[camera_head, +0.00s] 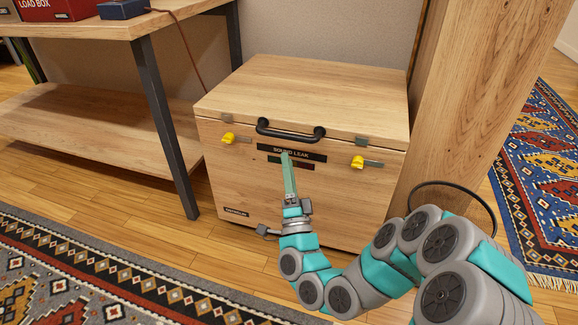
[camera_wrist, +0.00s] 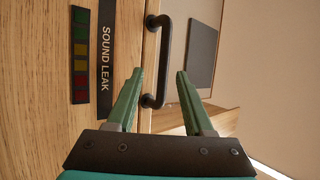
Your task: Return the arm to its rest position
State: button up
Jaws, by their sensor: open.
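My gripper (camera_head: 287,165) is at the end of my grey and teal arm, in front of the wooden box (camera_head: 303,90). In the wrist view its two green fingers (camera_wrist: 157,95) stand apart with nothing held between them. The box has a black handle (camera_head: 290,131) at the lid's front edge; it also shows in the wrist view (camera_wrist: 164,62), beyond the fingertips. I cannot tell whether a finger touches the box. A black "SOUND LEAK" label (camera_head: 306,155) is partly hidden by the gripper in the head view.
Yellow latches (camera_head: 228,138) (camera_head: 358,162) sit on the box front. A wooden shelf table (camera_head: 90,28) with dark metal legs stands to the left. A wooden post (camera_head: 480,90) rises at the right, beside my arm. Patterned rugs (camera_head: 100,275) (camera_head: 545,180) cover parts of the wooden floor.

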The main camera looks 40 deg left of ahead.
dwell(0.3)
jog(key=w+d+f+n+g+h, duration=0.2)
jog(key=w+d+n+g+h, duration=0.25)
jog(key=d, duration=0.25)
jog(key=w+d+f+n+g+h, duration=0.3)
jog(key=w+d+n+h, duration=0.15)
jog(key=d, duration=0.25)
jog(key=s+d+f+g+h, duration=0.1)
jog(key=s+d+h, duration=0.15)
jog(key=d, duration=0.95)
jog(key=s+d+f+g+h, duration=0.1)
jog(key=d+h, duration=0.3)
jog(key=d, duration=0.8)
jog(key=s+d+r+m+g+h, duration=0.2)
jog(key=s+d+g, duration=0.1)
jog(key=s+d, duration=0.75)
jog(key=s+d+r+m+g+h, duration=0.2)
jog(key=s+d+g, duration=0.2)
jog(key=s+d, duration=0.65)
jog(key=s+a+r+p, duration=0.1)
jog(key=r+p, duration=0.6)
jog(key=s+a+r+p, duration=0.1)
jog(key=s+r+p, duration=0.1)
jog(key=r+p, duration=0.6)
jog(key=shift+s+a+m, duration=0.3)
jog(key=shift+a, duration=0.1)
